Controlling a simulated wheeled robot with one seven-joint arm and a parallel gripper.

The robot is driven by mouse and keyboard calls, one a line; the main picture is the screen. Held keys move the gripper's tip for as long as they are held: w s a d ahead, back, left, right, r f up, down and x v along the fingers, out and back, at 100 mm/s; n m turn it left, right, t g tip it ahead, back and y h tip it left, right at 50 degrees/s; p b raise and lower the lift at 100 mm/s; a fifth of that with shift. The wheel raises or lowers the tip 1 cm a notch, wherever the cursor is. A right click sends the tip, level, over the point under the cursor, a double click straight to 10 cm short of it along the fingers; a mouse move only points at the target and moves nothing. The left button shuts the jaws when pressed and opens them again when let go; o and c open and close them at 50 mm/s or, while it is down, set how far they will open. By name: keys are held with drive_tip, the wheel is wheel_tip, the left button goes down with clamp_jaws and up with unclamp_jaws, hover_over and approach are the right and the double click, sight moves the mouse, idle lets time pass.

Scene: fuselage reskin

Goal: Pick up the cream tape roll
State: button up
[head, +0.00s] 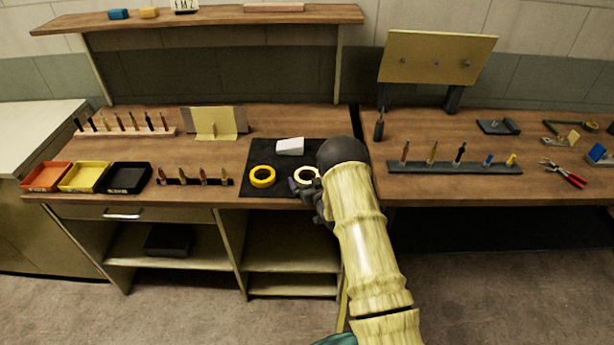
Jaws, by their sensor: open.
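The cream tape roll (306,174) lies on the black mat (252,189) on the left workbench. Its lower and right parts are partly hidden by my gripper and arm. My gripper (304,190) is open at the roll's near side, low over the mat. I cannot tell whether a finger touches the roll. A yellow tape roll (262,177) lies on the mat to the left of the cream one.
A white block (290,146) sits on the mat behind the rolls. A dark rack (195,182) with several upright tools stands left of the mat. Orange (47,177), yellow (85,177) and black (126,178) trays line the left front edge. Another tool rack (455,167) is on the right bench.

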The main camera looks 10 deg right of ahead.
idle(0.5)
drive_tip(key=c, duration=1.1)
wheel_tip(320, 180, up, 18)
drive_tip(key=shift+b, duration=1.15)
drive_tip(key=shift+f, duration=0.1)
